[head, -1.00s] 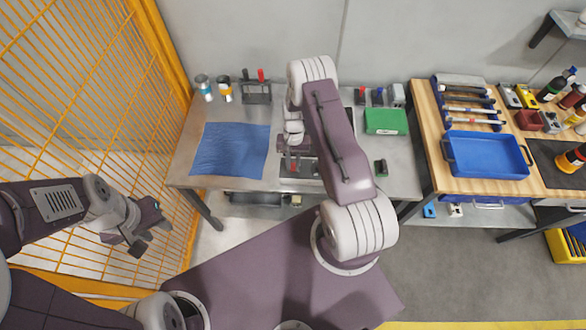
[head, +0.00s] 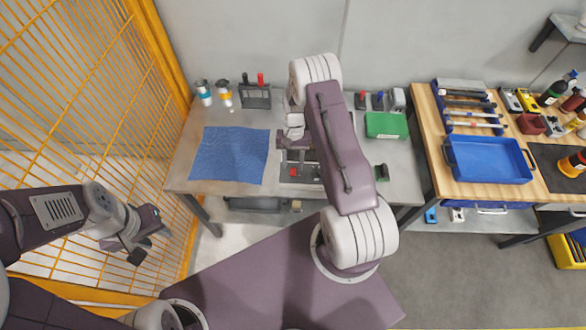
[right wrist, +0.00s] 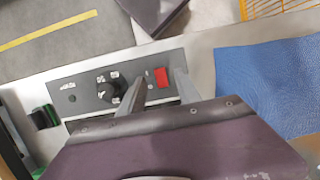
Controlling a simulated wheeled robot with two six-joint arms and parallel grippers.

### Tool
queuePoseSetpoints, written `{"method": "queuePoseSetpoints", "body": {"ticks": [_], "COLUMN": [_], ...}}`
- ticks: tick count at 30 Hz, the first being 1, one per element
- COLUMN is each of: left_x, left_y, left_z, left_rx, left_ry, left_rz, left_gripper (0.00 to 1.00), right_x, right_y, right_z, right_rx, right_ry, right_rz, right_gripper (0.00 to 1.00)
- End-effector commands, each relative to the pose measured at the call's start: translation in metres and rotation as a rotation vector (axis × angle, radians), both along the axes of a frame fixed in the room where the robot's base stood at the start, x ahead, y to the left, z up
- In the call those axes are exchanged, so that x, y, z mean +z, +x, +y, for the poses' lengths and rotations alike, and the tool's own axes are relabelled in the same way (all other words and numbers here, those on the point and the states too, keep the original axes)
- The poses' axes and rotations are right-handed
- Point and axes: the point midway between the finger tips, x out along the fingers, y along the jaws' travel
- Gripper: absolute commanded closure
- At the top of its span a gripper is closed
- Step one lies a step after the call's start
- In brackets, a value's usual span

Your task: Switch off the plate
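The plate's dark front panel (right wrist: 115,88) shows in the right wrist view, with a black knob (right wrist: 107,88) and a red switch (right wrist: 162,77). In the head view the panel (head: 300,172) shows partly at the front of the grey bench; my right arm hides most of the plate. My right gripper (right wrist: 158,88) is open and empty, with its fingers apart over the panel, one near the knob and one right of the red switch. I cannot tell whether they touch it. My left gripper (head: 150,246) seems open and empty, off the bench beside the orange fence.
A blue cloth (head: 228,155) lies left on the bench (head: 190,128). Two cups (head: 224,95) and a rack (head: 255,97) stand behind it. A green box (head: 386,125) lies right. A wooden bench holds a blue tray (head: 488,160). An orange mesh fence (head: 80,90) borders the left.

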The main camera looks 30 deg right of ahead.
Motion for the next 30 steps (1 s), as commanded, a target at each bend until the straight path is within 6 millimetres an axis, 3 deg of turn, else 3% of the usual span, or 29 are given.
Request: {"method": "queuePoseSetpoints", "body": {"ticks": [6,9,27,29,30], "left_x": [-0.014,-0.015,-0.016,-0.017,-0.018], "left_y": [0.000,0.000,0.000,0.000,0.000], "left_z": [0.000,0.000,0.000,0.000,0.000], "left_rx": [0.000,0.000,0.000,0.000,0.000], "left_ry": [0.000,0.000,0.000,0.000,0.000], "left_rz": [0.000,0.000,0.000,0.000,0.000], "left_gripper": [0.64,0.64,0.64,0.64,0.64], "right_x": [0.042,0.053,0.060,0.072,0.088], "right_y": [0.011,0.013,0.015,0.026,0.036], "right_z": [-0.007,-0.008,-0.005,0.000,0.004], "right_rx": [0.000,0.000,0.011,0.028,0.045], "right_ry": [-0.001,-0.001,-0.002,-0.010,-0.019], "right_rz": [-0.004,-0.002,-0.005,-0.040,-0.079], "right_gripper": [0.60,0.60,0.60,0.60,0.60]}}
